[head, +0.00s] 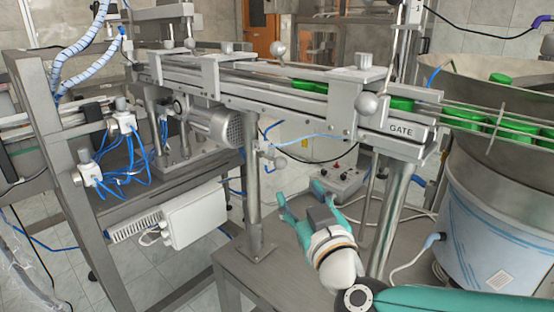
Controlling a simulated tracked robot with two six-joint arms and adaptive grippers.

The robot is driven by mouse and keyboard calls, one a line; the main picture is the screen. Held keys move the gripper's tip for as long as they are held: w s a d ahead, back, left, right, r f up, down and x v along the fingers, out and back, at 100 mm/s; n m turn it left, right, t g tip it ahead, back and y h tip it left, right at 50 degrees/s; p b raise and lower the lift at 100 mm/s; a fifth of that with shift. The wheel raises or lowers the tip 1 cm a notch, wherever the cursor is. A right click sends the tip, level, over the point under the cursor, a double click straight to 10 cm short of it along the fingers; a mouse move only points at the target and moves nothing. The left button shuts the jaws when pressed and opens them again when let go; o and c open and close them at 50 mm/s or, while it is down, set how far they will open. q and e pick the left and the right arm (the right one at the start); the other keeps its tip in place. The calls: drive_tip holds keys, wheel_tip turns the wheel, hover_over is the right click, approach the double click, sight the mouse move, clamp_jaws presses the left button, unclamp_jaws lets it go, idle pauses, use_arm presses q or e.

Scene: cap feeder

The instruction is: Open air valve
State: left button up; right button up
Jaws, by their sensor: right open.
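My right gripper (299,194) is open, with its two teal fingers spread and pointing away from me. Nothing is visible between them. It is over the grey table, in front of the conveyor post and beside a small control box. No part is clearly marked as the air valve. A small metal fitting with a blue air line (270,151) sits on the post under the conveyor, beyond and left of my gripper and apart from it. White pneumatic fittings (122,122) with several blue tubes are on the frame at the left. My left gripper is not in view.
The control box (340,180) with knobs stands close to my right fingers. The conveyor (270,88) with a GATE label and green caps (401,104) runs overhead. The feeder bowl (500,215) stands at the right. The table's near part (265,275) is clear.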

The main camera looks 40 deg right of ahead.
drive_tip(key=p, duration=0.4)
approach(282, 166)
drive_tip(key=x, duration=1)
drive_tip(key=shift+w+d, duration=0.1)
drive_tip(key=shift+w, duration=0.05)
drive_tip(key=shift+w+d, duration=0.3)
drive_tip(key=shift+w, duration=0.25)
drive_tip(key=shift+r, duration=0.1)
drive_tip(key=shift+c, duration=0.3)
